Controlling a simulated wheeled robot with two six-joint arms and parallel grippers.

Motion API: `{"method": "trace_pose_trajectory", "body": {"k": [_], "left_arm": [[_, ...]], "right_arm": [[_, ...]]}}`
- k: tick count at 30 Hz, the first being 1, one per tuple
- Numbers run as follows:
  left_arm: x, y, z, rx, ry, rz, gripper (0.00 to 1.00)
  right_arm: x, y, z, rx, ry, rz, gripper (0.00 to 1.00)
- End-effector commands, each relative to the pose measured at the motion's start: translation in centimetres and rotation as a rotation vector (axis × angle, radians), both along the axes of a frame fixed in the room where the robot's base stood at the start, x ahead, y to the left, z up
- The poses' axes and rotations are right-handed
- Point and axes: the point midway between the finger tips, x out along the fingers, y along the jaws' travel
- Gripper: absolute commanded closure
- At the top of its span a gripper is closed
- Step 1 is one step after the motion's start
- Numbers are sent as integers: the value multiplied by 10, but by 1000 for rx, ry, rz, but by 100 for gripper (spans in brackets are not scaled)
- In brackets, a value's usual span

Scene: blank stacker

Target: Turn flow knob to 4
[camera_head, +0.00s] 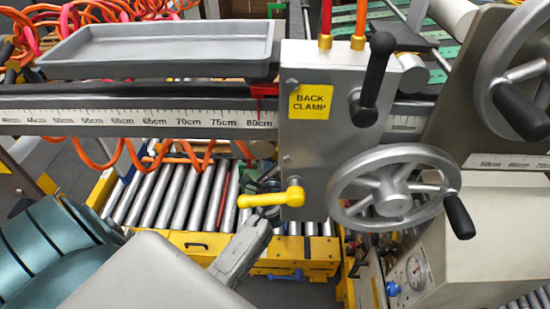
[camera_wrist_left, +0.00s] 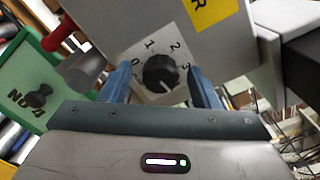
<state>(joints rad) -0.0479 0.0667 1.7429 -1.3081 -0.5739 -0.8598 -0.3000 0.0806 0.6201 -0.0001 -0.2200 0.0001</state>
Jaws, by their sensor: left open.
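The round black knob (camera_wrist_left: 160,73) sits on a pale dial plate in the left wrist view. The numbers 0, 1, 2 and 3 show around it; no 4 is readable. A small pale mark is on the knob's lower part. My left gripper (camera_wrist_left: 162,84) is open, with one blue finger on each side of the knob. I cannot tell whether the fingers touch it. In the head view my grey left wrist (camera_head: 240,252) reaches up under the back clamp housing, and the knob is hidden there. My right gripper is not in view.
The grey back clamp housing (camera_head: 312,135) has a yellow lever (camera_head: 268,198) close above my left wrist. A handwheel (camera_head: 392,187) is to the right. A green plate (camera_wrist_left: 38,98) marked "No 4" with a black knob is left of the dial. Rollers (camera_head: 185,195) lie below.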

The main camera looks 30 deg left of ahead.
Motion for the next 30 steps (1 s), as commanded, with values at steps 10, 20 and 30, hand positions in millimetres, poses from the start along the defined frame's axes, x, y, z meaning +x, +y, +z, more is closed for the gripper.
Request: {"method": "trace_pose_trajectory", "body": {"k": [10,20,30], "left_arm": [[-28,-17,-4,-5,0,0,44],[-80,-49,-4,-5,0,0,44],[-92,-56,0,1,0,-1,44]], "right_arm": [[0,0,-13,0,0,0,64],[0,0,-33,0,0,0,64],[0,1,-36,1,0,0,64]]}}
